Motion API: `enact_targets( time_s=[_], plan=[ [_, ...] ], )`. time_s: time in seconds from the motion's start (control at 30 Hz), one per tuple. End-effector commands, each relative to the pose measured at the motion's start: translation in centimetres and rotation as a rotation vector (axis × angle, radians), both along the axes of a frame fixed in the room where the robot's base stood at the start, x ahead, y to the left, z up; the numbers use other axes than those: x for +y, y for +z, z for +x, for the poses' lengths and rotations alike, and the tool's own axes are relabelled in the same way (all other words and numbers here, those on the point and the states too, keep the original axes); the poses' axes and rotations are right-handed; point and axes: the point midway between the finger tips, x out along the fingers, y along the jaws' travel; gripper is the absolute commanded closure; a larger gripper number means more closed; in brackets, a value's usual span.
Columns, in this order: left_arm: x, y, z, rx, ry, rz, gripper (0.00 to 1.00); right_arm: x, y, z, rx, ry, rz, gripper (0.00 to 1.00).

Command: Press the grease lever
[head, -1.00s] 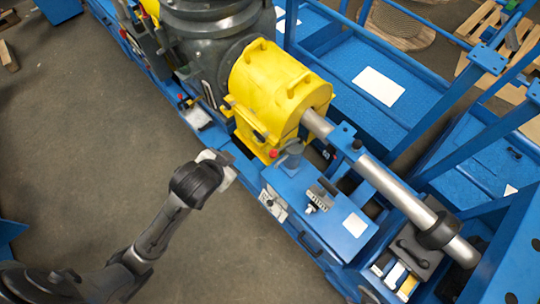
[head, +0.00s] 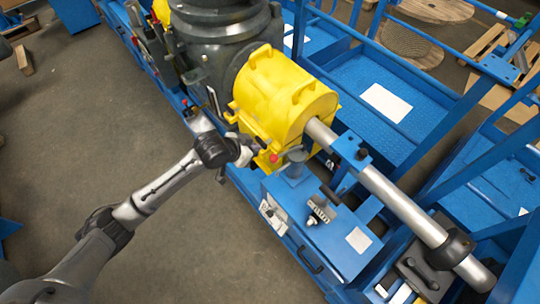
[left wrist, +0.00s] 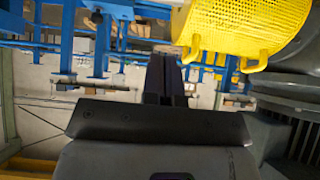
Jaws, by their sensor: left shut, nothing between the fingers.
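My left gripper (head: 244,153) is at the lower left side of the yellow guard (head: 284,92), close to a small red knob (head: 274,158). I cannot tell whether it touches anything. In the left wrist view the dark fingers (left wrist: 167,72) are together and empty, with the yellow mesh guard (left wrist: 245,28) beyond them to the right. A blue box (head: 325,235) in front of the guard carries a small grey fitting (head: 320,211) with a dark handle (head: 331,194). I cannot tell which of these parts is the grease lever. My right gripper is not in view.
A steel shaft (head: 400,205) runs from the guard to the lower right. A dark machine housing (head: 215,55) stands behind the guard. Blue railings (head: 435,115) are at the right.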

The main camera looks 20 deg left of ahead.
Motion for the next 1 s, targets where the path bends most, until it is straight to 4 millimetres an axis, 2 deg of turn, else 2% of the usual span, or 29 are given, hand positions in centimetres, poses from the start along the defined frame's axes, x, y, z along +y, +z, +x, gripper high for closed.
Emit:
enact_targets(
  time_s=[0.53, 0.67, 1.0],
  plan=[
    [-0.4, -0.4, 0.5, -0.005, 0.007, -0.010, 1.00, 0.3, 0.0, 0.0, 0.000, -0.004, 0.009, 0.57],
    [-0.9, -1.6, 1.5, -0.001, 0.007, -0.010, 1.00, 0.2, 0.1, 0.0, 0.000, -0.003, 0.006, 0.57],
    [-3.0, -6.0, 5.6, -0.003, 0.007, -0.010, 1.00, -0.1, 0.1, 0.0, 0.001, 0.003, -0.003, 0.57]
  ],
)
